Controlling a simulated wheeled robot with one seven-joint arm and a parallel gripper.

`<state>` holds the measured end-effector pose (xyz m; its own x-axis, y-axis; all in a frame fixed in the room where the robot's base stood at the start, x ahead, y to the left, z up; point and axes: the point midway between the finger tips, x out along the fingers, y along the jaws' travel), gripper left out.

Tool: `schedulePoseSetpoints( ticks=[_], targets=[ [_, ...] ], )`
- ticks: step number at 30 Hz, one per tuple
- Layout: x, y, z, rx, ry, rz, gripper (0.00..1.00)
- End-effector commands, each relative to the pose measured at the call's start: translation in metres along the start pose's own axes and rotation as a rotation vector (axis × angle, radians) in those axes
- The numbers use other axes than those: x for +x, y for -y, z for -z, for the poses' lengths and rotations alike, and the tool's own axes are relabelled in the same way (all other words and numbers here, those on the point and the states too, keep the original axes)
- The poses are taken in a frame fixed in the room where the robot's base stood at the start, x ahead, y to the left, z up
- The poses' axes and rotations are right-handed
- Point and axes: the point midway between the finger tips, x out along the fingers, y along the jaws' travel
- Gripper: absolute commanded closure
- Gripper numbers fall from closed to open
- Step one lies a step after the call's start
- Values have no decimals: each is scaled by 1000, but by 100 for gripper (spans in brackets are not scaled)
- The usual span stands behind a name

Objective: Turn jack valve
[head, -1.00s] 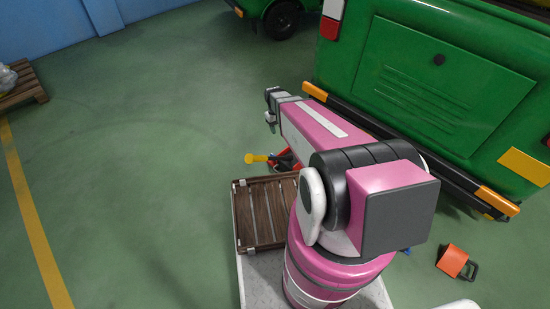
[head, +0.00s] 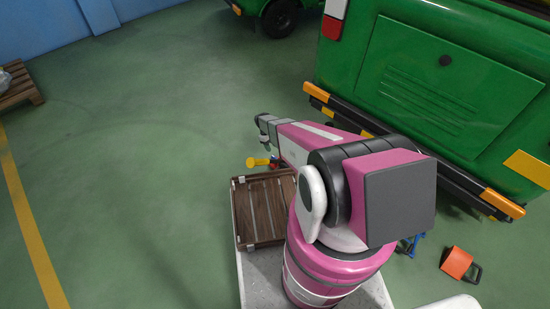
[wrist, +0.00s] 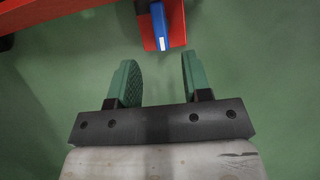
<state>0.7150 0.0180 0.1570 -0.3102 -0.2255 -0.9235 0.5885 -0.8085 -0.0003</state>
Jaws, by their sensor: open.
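The red jack (wrist: 172,18) shows at the top of the wrist view, cut off by the frame edge. A blue bar (wrist: 159,27) with a white mark lies over its red part; I cannot tell for sure whether this is the valve. My gripper (wrist: 158,64) is open, with its two green fingers apart and nothing between them. The blue bar is just beyond the fingertips, roughly in line with the gap and not touching. In the head view, my arm hides most of the jack; a yellow part (head: 258,162) shows beside it.
The green vehicle (head: 430,90) with its black and yellow bumper (head: 350,119) stands to the right of my arm. A wooden slatted crate (head: 260,210) is in front of my arm's base. An orange object (head: 457,262) lies at lower right.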

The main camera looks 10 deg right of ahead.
Motion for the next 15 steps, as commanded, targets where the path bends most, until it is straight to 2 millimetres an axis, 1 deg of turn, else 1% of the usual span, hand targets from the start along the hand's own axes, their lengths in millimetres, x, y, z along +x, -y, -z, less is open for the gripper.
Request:
schedulePoseSetpoints(
  ticks=[1,9,12,15],
  targets=[
    [9,-1,1,1,1,0,55],
    [58,0,1,1,1,1,55],
    [70,0,1,1,0,1,55],
    [78,0,1,1,-1,0,55]
  ],
)
